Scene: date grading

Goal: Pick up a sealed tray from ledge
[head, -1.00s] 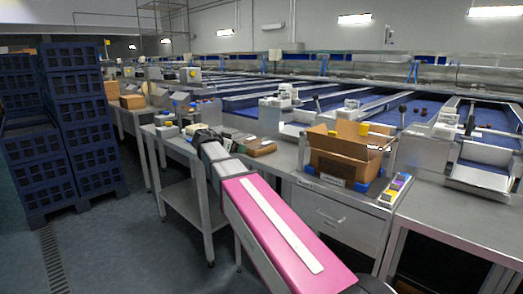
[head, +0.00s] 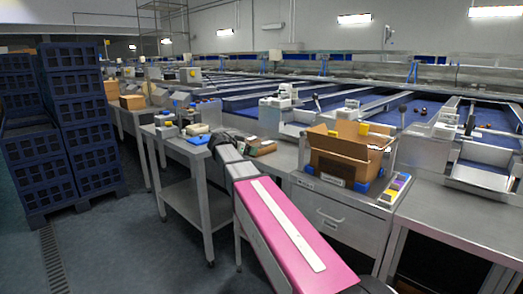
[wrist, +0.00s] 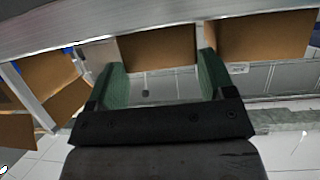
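My gripper (head: 224,138) is a dark shape at the far end of my pink arm in the head view, above the edge of the grey worktop. In the wrist view my gripper (wrist: 160,72) has two green-lined fingers spread wide, with nothing held between them. A flat brown tray-like item (head: 262,148) lies on the worktop just right of the gripper in the head view. Small pale and yellow packs (head: 197,131) lie left of it. I cannot tell which item is a sealed tray. My arm hides part of the worktop.
An open cardboard box (head: 345,155) stands on the bench to the right. Brown panels (wrist: 160,48) fill the upper wrist view. Dark blue crates (head: 85,135) are stacked at left. A steel side table (head: 190,150) has an open lower shelf. The floor between is clear.

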